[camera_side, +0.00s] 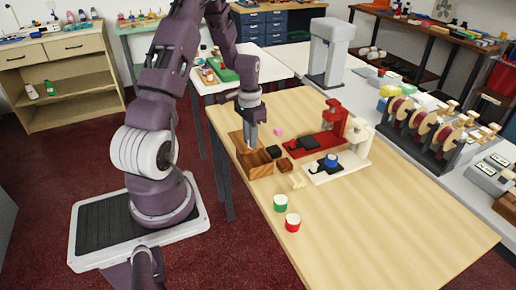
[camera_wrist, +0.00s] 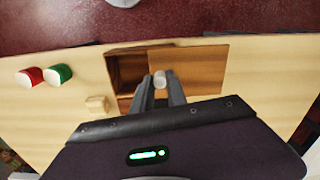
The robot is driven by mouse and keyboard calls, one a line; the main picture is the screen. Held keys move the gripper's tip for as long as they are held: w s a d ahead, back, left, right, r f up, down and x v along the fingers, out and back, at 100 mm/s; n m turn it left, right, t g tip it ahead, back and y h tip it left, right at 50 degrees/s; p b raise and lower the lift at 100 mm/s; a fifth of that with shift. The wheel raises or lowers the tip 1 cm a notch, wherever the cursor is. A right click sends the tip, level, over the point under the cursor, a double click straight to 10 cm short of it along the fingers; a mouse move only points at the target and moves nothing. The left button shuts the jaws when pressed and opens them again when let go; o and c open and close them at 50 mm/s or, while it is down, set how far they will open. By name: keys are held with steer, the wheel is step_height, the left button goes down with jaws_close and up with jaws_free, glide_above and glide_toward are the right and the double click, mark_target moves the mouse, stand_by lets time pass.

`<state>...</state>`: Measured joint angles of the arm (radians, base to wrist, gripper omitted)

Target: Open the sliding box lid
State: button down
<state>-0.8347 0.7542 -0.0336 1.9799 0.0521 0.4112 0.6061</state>
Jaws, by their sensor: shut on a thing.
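The wooden box (camera_side: 262,171) stands near the left edge of the table in the side view, upright below my gripper (camera_side: 251,142). In the wrist view, the brown lid (camera_wrist: 198,68) covers the right part of the box, and a dark open gap (camera_wrist: 127,67) shows at the left, so the lid is partly open. A pale round knob (camera_wrist: 160,76) sits near the lid's left end. My gripper (camera_wrist: 160,85) has its two fingers on either side of the knob and is shut on it. The fingers hide part of the box's near side.
The table's front area is mostly free.

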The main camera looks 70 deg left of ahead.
steer(key=a, duration=0.3)
steer(key=shift+a, duration=0.15)
steer(key=c, duration=1.3)
jaws_free()
step_height(320, 180, up, 7)
steer(key=shift+r, duration=0.1)
